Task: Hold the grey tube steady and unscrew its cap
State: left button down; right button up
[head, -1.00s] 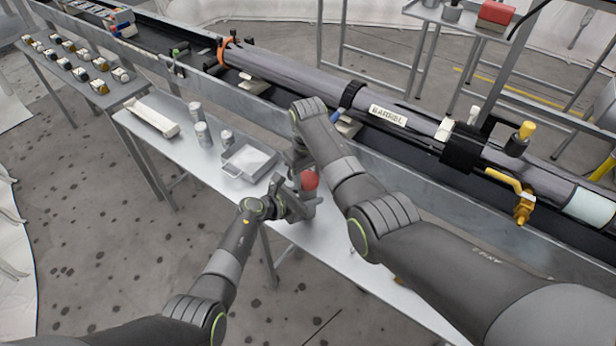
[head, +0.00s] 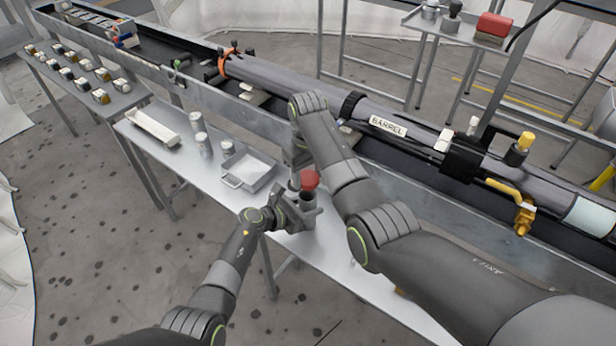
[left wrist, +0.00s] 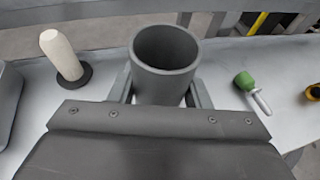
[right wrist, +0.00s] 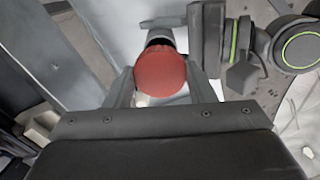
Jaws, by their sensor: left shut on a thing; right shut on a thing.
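The grey tube (head: 307,201) stands upright in my left gripper (head: 303,210), low over the front table. In the left wrist view my left gripper (left wrist: 163,90) has its fingers on both sides of the tube (left wrist: 165,75), and the tube's open round mouth faces up with no cap on it. The red cap (head: 310,180) is in my right gripper (head: 304,172), above the tube and apart from it. In the right wrist view the cap (right wrist: 160,74) sits between the fingers of my right gripper (right wrist: 161,88); my right forearm partly covers this area in the head view.
A shallow metal tray (head: 236,182), several grey cans (head: 200,140) and a white trough (head: 152,128) stand left on the table. A white-handled tool (left wrist: 60,52) and a green-headed tool (left wrist: 245,83) flank the tube. The long barrel (head: 410,130) lies behind.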

pick_arm(q)
jog(key=c, duration=0.7)
grip_release()
jog(key=shift+a, duration=0.1)
